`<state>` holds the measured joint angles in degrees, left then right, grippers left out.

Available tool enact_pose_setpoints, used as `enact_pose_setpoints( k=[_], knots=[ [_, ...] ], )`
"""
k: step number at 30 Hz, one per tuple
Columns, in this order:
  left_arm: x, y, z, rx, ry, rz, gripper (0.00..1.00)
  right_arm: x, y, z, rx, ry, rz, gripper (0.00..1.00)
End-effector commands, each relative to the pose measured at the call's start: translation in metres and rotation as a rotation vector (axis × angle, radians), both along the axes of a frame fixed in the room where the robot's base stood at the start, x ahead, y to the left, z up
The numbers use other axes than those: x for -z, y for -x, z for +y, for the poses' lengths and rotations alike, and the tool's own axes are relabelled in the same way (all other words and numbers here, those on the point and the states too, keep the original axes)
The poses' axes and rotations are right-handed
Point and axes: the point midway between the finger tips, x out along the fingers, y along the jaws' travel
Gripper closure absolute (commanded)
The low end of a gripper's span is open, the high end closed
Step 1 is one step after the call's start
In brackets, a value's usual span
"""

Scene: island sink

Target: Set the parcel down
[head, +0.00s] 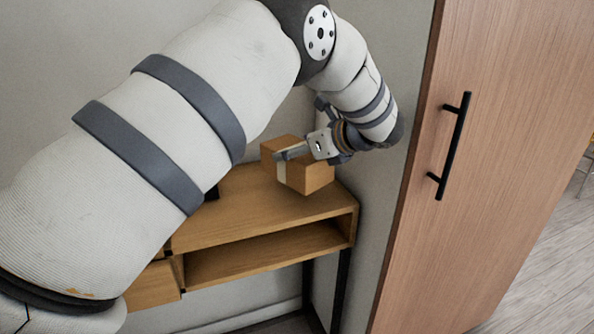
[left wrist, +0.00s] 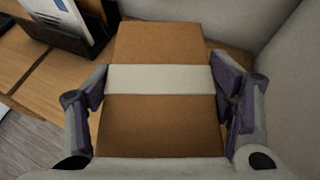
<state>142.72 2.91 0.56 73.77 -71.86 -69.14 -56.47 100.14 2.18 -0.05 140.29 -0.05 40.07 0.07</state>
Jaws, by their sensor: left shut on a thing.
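The parcel is a brown cardboard box (head: 311,176) with a pale band of tape around it. It is at the right end of the wooden desk (head: 250,222), close to the wall. In the left wrist view the parcel (left wrist: 160,125) fills the middle, with its white tape running across. My left gripper (head: 284,157) is shut on the parcel, with one finger on each side (left wrist: 160,90). Whether the underside of the parcel touches the desk top is hard to tell. My right gripper is in neither view.
The desk has an open shelf (head: 265,253) below its top. A dark holder with papers (left wrist: 70,25) stands on the desk. A tall wooden cabinet (head: 480,190) with a black handle (head: 452,145) stands at the right. Walls close in behind and beside the parcel.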

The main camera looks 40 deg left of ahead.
Motion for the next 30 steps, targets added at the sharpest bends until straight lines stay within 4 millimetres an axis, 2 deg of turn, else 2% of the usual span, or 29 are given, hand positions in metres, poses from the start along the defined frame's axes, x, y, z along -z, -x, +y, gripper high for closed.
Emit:
enact_pose_setpoints(
  k=[1,9,13,24,25,27,30],
  knots=[
    [0.011,-0.004,0.005,-0.003,0.001,0.004,0.62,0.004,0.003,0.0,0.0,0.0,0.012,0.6],
    [0.034,-0.017,0.022,-0.001,-0.001,0.0,0.62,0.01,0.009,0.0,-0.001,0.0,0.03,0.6],
    [0.058,-0.016,0.02,0.0,0.0,0.001,0.62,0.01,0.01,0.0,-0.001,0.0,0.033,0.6],
    [0.063,-0.016,0.019,0.001,-0.002,-0.004,0.62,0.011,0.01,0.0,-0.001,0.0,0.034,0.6],
    [0.063,-0.016,0.019,0.0,-0.001,-0.004,0.19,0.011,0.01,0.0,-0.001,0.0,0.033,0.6],
    [0.063,-0.016,0.019,0.0,0.0,-0.004,0.05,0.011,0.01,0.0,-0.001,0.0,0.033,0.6],
    [0.063,-0.016,0.019,0.001,0.0,-0.004,0.05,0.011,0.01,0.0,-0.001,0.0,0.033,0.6]
  ],
)
